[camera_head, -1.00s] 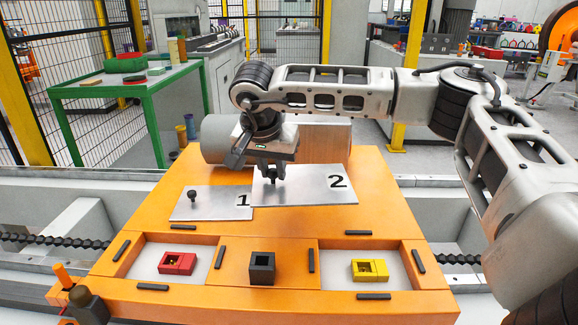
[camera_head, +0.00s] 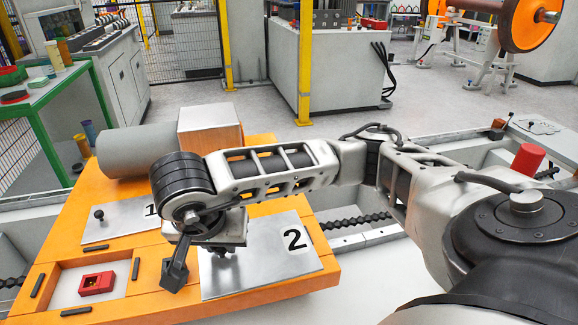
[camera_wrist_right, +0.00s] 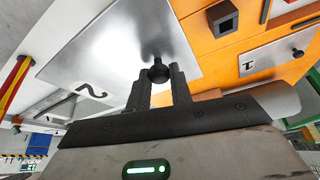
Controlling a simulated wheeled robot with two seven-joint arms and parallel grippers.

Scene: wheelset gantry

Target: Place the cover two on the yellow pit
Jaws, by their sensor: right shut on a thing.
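Cover two, a silvery plate marked "2" (camera_head: 262,265), is at the right part of the orange table. My right gripper (camera_head: 217,252) is shut on its knob from above. The wrist view shows the fingers (camera_wrist_right: 158,88) around the dark knob of cover two (camera_wrist_right: 105,45). The plate lies over the area of the yellow pit, and the pit and its yellow block are hidden. I cannot tell whether the plate touches the table or hovers. Cover one (camera_head: 125,222), marked "1", lies flat behind the red pit. My left gripper is not in view.
The red block (camera_head: 96,284) sits in the uncovered left pit. A black square socket (camera_wrist_right: 222,18) shows beside cover two in the wrist view. A grey cylinder (camera_head: 140,153) and box stand at the table's back. A green table (camera_head: 40,108) is at left.

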